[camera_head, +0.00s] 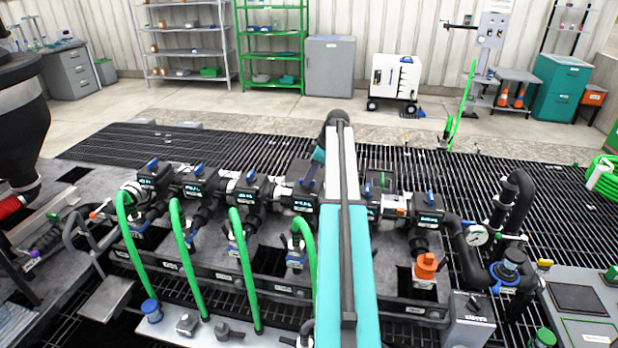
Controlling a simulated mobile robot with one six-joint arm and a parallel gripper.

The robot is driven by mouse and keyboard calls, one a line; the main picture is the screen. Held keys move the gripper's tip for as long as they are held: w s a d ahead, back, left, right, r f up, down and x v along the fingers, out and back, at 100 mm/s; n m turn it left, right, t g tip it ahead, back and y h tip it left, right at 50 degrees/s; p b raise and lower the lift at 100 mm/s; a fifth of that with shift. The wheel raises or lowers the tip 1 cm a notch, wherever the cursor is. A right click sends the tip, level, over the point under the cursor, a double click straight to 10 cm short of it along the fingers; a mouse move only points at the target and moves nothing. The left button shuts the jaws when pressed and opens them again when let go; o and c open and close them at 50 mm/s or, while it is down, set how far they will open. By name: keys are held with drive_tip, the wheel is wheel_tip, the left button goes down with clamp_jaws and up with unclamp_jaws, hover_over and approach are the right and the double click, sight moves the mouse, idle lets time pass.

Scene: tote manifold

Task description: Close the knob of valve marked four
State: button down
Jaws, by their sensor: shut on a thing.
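A row of black valve blocks with small lit labels runs across the manifold. Blue knobs show on the first (153,164), second (198,168) and third (251,174) blocks from the left. The fourth block (303,203) stands just left of my teal arm; its label is too small to read. My gripper (309,184) points down onto the top of this fourth block and is shut on its knob. The knob itself is mostly hidden by the gripper, so its angle cannot be told. Further right, another block (428,218) has a blue knob on top.
Several green hoses (187,260) arch in front of the blocks. An orange fitting (427,268) and a pressure gauge (477,235) with black pipes stand at the right. My arm hides part of the manifold. Open grating (240,145) lies behind the row.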

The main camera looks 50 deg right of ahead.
drive_tip(key=shift+m, duration=0.4)
drive_tip(key=m+h, duration=0.1)
drive_tip(key=m, duration=0.1)
drive_tip(key=m+h+b, duration=0.1)
drive_tip(key=m, duration=0.1)
drive_tip(key=shift+a+t, duration=0.2)
drive_tip(key=shift+t, duration=0.2)
drive_tip(key=m+h, duration=0.1)
drive_tip(key=m, duration=0.2)
drive_tip(key=m+h, duration=0.1)
drive_tip(key=m, duration=0.1)
drive_tip(key=shift+a+r+m+b, duration=0.1)
drive_tip(key=shift+a+m+b, duration=0.05)
drive_tip(key=shift+m+b, duration=0.25)
drive_tip(key=m+g+h, duration=0.1)
drive_tip(key=m, duration=0.2)
drive_tip(key=shift+w+a+m, duration=0.1)
drive_tip(key=shift+w+m, duration=0.05)
drive_tip(key=shift+m, duration=0.25)
drive_tip(key=shift+w+m+g+h, duration=0.1)
drive_tip(key=shift+m+g+h, duration=0.45)
drive_tip(key=shift+m, duration=1.05)
drive_tip(key=c, duration=1.8)
unclamp_jaws()
